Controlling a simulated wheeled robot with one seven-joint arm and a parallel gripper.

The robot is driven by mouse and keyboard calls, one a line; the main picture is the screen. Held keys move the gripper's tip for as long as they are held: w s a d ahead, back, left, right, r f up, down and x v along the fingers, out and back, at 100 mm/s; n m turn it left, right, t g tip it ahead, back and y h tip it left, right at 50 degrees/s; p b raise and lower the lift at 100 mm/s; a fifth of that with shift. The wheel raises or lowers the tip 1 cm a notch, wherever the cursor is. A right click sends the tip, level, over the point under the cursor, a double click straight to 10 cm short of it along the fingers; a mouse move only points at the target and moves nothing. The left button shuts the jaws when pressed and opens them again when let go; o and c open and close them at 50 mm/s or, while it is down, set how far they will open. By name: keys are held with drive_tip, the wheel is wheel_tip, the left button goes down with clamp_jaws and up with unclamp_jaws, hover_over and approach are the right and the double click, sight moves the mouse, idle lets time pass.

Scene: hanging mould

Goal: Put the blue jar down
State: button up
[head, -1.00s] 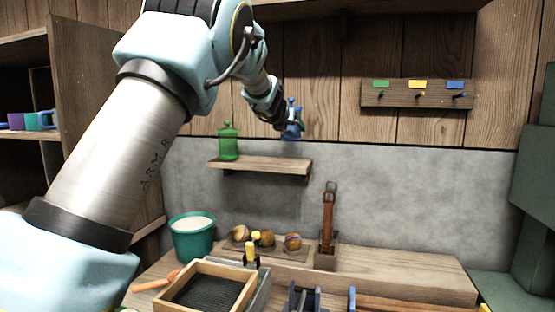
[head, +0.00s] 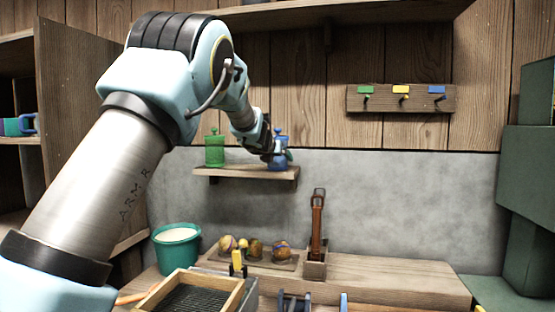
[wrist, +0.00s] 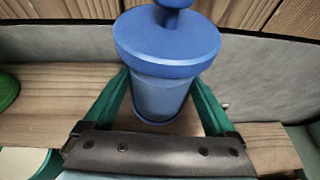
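The blue jar (head: 280,150), with a wide lid and knob, is upright at the right end of the small wooden shelf (head: 230,172). Its base is at the shelf top; I cannot tell whether it bears fully on the wood. In the wrist view the jar (wrist: 165,70) stands between the green fingers of my gripper (wrist: 163,95), one on each side and close against its body. My gripper (head: 273,152) reaches it from the left in the head view and hides part of it. The fingertips are partly hidden by the lid.
A green jar (head: 214,150) stands on the shelf's left end, apart from the blue one. A peg board (head: 400,99) with green, yellow and blue labels hangs at right. Below are a teal bucket (head: 176,248), a tray of round objects and a wooden-framed box.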

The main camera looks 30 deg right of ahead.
drive_tip(key=shift+o, duration=0.5)
drive_tip(key=b+v, duration=0.2)
drive_tip(key=v, duration=1)
drive_tip(key=w+a+f+n+y, duration=0.1)
drive_tip(key=a+f+n+y, duration=0.1)
drive_tip(key=a+f+n, duration=0.45)
drive_tip(key=w+a+f+n+y, duration=0.1)
drive_tip(key=a+f+n+y, duration=0.25)
drive_tip(key=a+n, duration=0.65)
drive_tip(key=w+a+f+n+y, duration=0.15)
drive_tip(key=a+f+n, duration=0.45)
drive_tip(key=a, duration=0.6)
drive_tip(key=s+a+f+n+g+y, duration=0.1)
drive_tip(key=s+a+f+n+g, duration=0.1)
drive_tip(key=s+a+f+n, duration=0.2)
drive_tip(key=s+a+f+n+g, duration=0.3)
drive_tip(key=s+a+f+n, duration=0.2)
drive_tip(key=s+n, duration=0.5)
drive_tip(key=s+a+f+n+g+y, duration=0.1)
drive_tip(key=s+a+f+n+g, duration=0.1)
drive_tip(key=s+a+f+n, duration=0.3)
drive_tip(key=s+a+n, duration=0.2)
drive_tip(key=s+n, duration=0.1)
drive_tip(key=s, duration=0.1)
drive_tip(key=shift+a+g+y, duration=0.2)
drive_tip(key=shift+g+y, duration=0.1)
